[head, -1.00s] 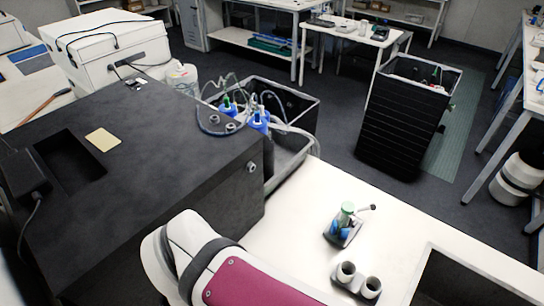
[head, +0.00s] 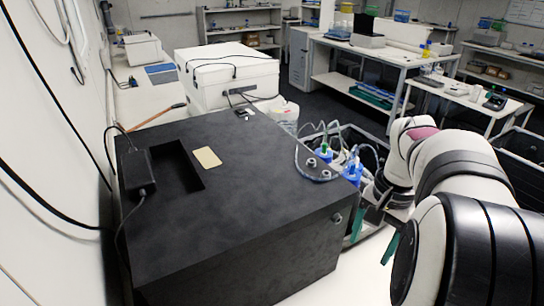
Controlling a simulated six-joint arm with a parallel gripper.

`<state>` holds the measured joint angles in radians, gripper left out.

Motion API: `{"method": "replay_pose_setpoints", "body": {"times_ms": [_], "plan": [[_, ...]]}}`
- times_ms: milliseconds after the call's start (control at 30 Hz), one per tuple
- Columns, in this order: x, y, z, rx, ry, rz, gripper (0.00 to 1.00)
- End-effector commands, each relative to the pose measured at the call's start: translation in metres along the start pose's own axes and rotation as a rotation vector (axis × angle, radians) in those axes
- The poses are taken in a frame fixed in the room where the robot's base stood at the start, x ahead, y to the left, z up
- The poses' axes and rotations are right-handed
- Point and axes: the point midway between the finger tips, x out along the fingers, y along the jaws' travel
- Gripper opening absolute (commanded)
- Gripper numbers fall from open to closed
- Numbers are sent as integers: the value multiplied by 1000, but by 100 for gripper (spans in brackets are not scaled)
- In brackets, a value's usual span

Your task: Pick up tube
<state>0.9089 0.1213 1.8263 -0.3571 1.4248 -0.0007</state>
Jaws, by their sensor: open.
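My gripper (head: 374,236) hangs at the right of the head view, just beyond the right front corner of a large black box (head: 250,215). Its two teal fingertips are apart, with nothing visible between them. I cannot make out a separate tube in the current view. My arm covers much of the white table on the right, where a small stand with a green-topped piece showed earlier.
Blue bottles (head: 352,170) with thin hoses stand in a bin behind the box's right side. A black adapter (head: 137,168) with cables and a tan card (head: 207,157) lie on the box. A white lidded box (head: 228,75) stands behind. Bare white tabletop (head: 345,280) shows in front.

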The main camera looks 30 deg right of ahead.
Motion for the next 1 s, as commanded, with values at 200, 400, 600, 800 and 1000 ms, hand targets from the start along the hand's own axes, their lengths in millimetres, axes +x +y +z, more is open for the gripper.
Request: {"method": "replay_pose_setpoints", "body": {"times_ms": [200, 400, 600, 800, 1000], "plan": [[15, 122, -113, 345, 31, 32, 70], [24, 133, -119, 369, 31, 36, 70], [81, 135, -120, 368, 29, 36, 70], [118, 136, -121, 367, 32, 35, 70], [154, 136, -118, 367, 30, 35, 70]]}}
